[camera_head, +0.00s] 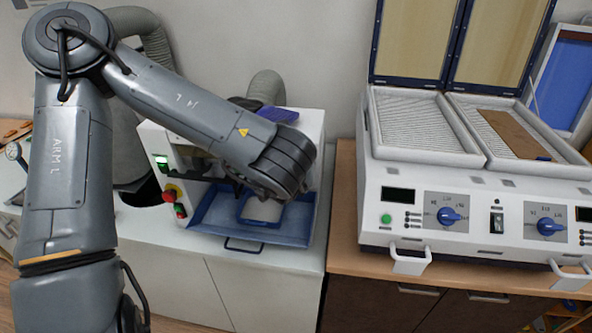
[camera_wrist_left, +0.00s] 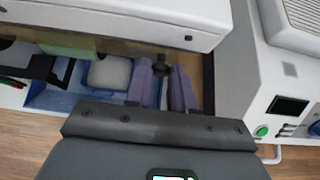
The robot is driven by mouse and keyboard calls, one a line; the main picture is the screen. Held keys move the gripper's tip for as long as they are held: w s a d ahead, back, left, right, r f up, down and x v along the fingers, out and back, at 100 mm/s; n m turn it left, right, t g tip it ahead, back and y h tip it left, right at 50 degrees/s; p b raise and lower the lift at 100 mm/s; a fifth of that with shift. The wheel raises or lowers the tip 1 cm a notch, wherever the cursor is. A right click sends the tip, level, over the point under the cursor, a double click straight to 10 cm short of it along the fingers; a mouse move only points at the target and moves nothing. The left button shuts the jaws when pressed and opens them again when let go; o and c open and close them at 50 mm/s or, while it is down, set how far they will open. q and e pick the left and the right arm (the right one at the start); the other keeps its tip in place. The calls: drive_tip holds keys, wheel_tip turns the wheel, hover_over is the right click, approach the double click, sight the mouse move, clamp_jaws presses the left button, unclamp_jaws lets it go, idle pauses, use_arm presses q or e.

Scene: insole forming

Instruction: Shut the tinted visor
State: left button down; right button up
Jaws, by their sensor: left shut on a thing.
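The white forming machine (camera_head: 318,128) has a blue tray (camera_head: 213,222) in its opening, with a pale pad (camera_head: 262,209) on it. My wrist and forearm cover much of the opening, and my left fingers are hidden in the head view. In the left wrist view my left gripper (camera_wrist_left: 164,82) has two purplish fingers close together around a small dark knob-like part (camera_wrist_left: 160,66), just below the white housing. How that part joins the visor cannot be seen.
A larger white heating unit (camera_head: 475,205) with raised lids stands close on the right, on a wooden bench (camera_head: 345,220). A red stop button (camera_head: 169,196) is on the machine's left front. A grey hose (camera_head: 266,86) rises behind.

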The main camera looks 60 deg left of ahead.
use_arm(q)
drive_tip(key=shift+f, duration=0.1)
drive_tip(key=c, duration=1)
unclamp_jaws()
drive_tip(key=shift+a, duration=0.1)
drive_tip(key=shift+b+v, duration=2.35)
drive_tip(key=shift+v, duration=3.1)
